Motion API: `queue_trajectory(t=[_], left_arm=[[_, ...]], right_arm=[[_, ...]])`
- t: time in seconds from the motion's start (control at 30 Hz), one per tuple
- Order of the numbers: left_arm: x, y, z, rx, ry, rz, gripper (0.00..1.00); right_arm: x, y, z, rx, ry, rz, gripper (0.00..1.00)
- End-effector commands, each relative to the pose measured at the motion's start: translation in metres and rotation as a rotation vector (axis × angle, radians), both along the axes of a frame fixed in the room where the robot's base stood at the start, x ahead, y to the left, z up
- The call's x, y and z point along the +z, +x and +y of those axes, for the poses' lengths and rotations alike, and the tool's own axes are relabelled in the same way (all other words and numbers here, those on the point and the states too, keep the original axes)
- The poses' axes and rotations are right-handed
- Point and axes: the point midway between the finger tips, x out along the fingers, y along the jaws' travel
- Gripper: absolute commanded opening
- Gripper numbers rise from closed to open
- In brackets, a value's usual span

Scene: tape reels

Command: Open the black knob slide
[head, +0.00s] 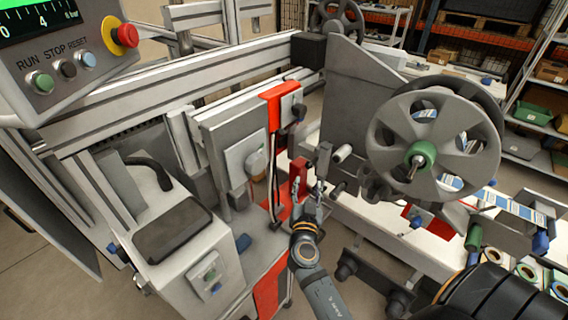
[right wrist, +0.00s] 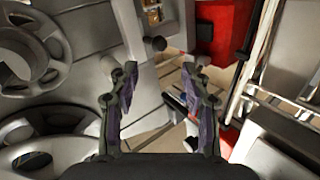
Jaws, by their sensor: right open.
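My right gripper (head: 309,190) is in front of the machine's middle, between the grey slide unit and the reel plate. In the right wrist view the two fingers of my right gripper (right wrist: 160,92) are spread apart with nothing between them. A small dark round knob (head: 300,112) sits on the right side of the red-topped slide unit (head: 283,92), above and beyond the gripper. A dark round knob (right wrist: 159,44) also shows ahead of the fingers in the right wrist view, apart from them; I cannot tell if it is the same one. My left gripper is not in view.
A large grey reel (head: 433,146) with a green hub stands right of the gripper. Rollers (head: 342,153) and a red bracket (head: 298,178) are close by. A control panel (head: 70,55) is at upper left. Cables hang by the slide unit.

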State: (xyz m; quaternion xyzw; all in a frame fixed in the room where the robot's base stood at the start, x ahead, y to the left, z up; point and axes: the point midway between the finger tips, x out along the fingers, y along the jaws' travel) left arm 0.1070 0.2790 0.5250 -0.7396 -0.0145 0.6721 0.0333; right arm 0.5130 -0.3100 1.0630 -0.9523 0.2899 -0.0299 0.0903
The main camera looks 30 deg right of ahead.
Motion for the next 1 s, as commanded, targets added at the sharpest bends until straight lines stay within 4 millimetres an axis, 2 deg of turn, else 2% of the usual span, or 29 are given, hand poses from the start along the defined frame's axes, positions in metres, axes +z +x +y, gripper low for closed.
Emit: queue_trajectory(t=[0.17,0.4,0.6,0.97,1.0], left_arm=[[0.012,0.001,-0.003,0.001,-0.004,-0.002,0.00],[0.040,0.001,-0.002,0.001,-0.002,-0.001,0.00],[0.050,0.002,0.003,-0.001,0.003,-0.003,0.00],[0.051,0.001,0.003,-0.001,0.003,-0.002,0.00],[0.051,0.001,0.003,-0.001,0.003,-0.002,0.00]], right_arm=[[0.004,0.013,-0.007,0.004,-0.005,0.003,0.47],[0.005,0.055,-0.036,0.002,-0.005,0.005,0.47],[0.001,0.081,-0.053,0.003,-0.004,0.005,0.47],[-0.002,0.087,-0.058,0.003,-0.001,0.006,0.47],[-0.002,0.087,-0.058,0.003,-0.001,0.006,0.45]])
